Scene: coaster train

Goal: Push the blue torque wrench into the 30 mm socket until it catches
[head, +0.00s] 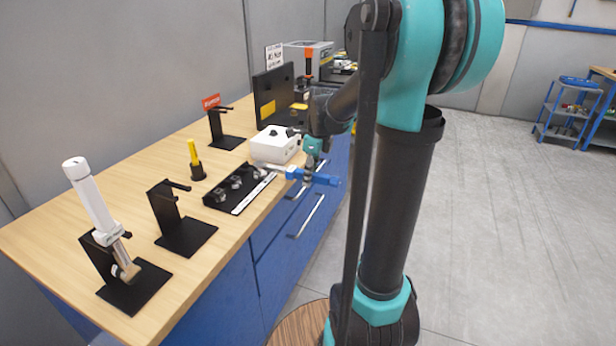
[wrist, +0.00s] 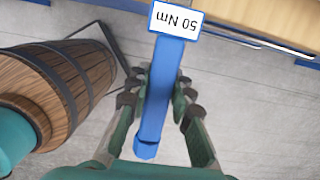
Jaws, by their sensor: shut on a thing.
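My gripper (head: 313,168) is shut on the blue handle of the torque wrench (head: 326,180), past the bench's front edge. In the wrist view the fingers (wrist: 156,92) sit either side of the blue handle (wrist: 158,75), which has a white "50 Nm" label (wrist: 176,20). The wrench lies roughly level, its silver front part pointing left over the bench toward the far end of a black socket rail (head: 214,198). Several dark sockets (head: 236,182) stand on the rail. Their sizes cannot be read, and I cannot tell whether the wrench tip touches one.
A white box (head: 275,146) stands just behind the rail. Black stands (head: 186,236) line the bench (head: 150,180), one with a white-handled wrench (head: 92,203). A yellow-handled tool (head: 194,158) stands left of the rail. A wooden barrel (wrist: 60,80) is on the floor.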

